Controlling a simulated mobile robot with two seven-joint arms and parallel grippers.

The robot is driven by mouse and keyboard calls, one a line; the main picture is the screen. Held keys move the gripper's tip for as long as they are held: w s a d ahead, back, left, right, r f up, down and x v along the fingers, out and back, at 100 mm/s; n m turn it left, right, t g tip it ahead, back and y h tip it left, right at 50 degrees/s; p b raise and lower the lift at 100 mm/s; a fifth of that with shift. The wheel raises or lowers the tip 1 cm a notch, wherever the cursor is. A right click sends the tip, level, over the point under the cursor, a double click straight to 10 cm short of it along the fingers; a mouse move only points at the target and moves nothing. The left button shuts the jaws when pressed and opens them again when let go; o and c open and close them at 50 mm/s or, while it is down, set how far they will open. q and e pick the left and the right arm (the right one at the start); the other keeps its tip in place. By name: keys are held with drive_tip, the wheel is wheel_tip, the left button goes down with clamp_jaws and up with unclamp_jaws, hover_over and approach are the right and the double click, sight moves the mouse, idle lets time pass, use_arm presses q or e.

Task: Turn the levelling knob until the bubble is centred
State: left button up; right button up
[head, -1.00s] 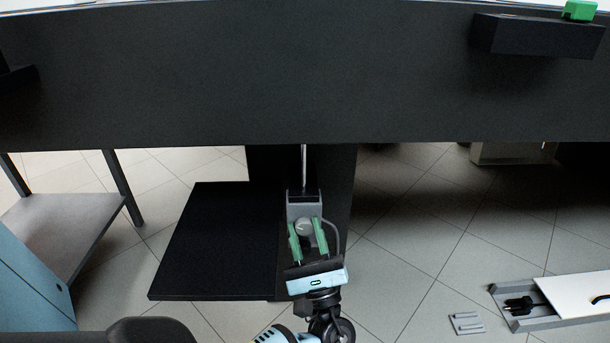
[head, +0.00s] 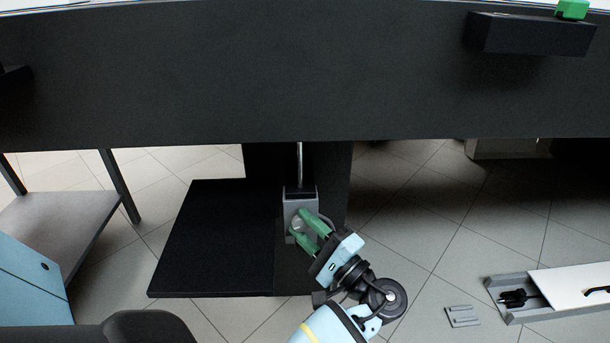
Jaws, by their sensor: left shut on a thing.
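The levelling knob (head: 298,224) is a small round light-grey piece on the front of a grey box (head: 301,199), which sits under the dark table below a thin metal rod. My left gripper (head: 302,226) has green fingers, one on each side of the knob, and is shut on it. The gripper is tilted, with its body down and to the right of the knob. The fingers hide part of the knob. I cannot make out the bubble in this view. My right gripper is not in view.
The dark table edge (head: 230,80) spans the top. A black shelf (head: 215,240) lies left of the box. A grey side table (head: 70,225) stands at left.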

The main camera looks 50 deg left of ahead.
use_arm(q)
drive_tip(key=shift+n+h, duration=0.3)
drive_tip(key=shift+n, duration=0.4)
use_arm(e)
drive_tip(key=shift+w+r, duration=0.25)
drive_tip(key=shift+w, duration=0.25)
use_arm(q)
drive_tip(key=shift+h, duration=0.3)
